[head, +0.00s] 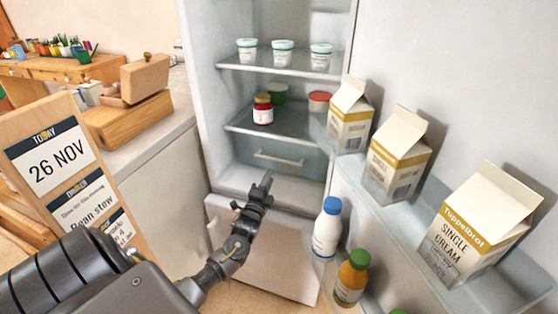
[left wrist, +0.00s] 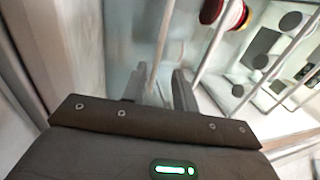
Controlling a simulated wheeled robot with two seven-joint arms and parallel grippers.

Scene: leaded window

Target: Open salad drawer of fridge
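The fridge stands open. Its salad drawer (head: 262,146) is a translucent bin under the lower shelf, with a pale bar handle (head: 279,159) across its front. The drawer looks shut. My left gripper (head: 265,178) is just below and in front of the handle's left part. In the left wrist view my left gripper (left wrist: 159,88) shows its two dark fingers apart. A pale bar, seemingly the handle (left wrist: 162,45), runs toward the gap between them. I cannot tell whether they touch it. My right gripper is not in view.
Several cartons (head: 396,152) stand on the door shelves at right. A white bottle (head: 327,228) and an orange bottle (head: 351,278) are lower right. A white panel (head: 262,255) is below the drawer. A menu board (head: 60,175) and counter (head: 160,150) are left.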

